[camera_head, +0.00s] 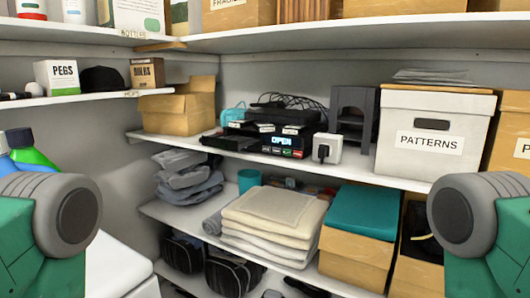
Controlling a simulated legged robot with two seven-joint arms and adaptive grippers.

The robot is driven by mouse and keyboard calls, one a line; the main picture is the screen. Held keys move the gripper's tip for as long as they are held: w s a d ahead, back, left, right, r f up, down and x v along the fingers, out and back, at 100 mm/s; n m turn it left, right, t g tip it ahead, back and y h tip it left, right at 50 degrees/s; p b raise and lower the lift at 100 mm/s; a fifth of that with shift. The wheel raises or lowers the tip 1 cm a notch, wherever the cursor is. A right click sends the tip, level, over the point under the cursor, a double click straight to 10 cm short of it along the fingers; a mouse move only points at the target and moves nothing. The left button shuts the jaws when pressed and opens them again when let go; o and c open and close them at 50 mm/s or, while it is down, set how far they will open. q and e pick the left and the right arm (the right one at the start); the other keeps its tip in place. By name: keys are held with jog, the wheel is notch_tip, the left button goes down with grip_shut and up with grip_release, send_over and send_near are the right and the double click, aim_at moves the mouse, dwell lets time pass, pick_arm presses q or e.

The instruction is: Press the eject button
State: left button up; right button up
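A black electronic device (286,143) sits on the middle shelf, left of a white plug-like box (327,148). Its front panel has a small lit blue display (278,140) and a row of small buttons, with a red one (298,153) at the right. The labels are too small to read, so I cannot tell which is the eject button. More dark units and a coil of black cable lie on and beside the device. Grey and green parts of my two arms show at the lower left and lower right. Neither gripper is in view.
On the same shelf, an open cardboard box (180,106) stands to the left, and a dark stand (354,117) and white PATTERNS box (434,130) to the right. Folded cloths (275,212) and a teal-lidded box (361,212) fill the shelf below. Another shelf runs above.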

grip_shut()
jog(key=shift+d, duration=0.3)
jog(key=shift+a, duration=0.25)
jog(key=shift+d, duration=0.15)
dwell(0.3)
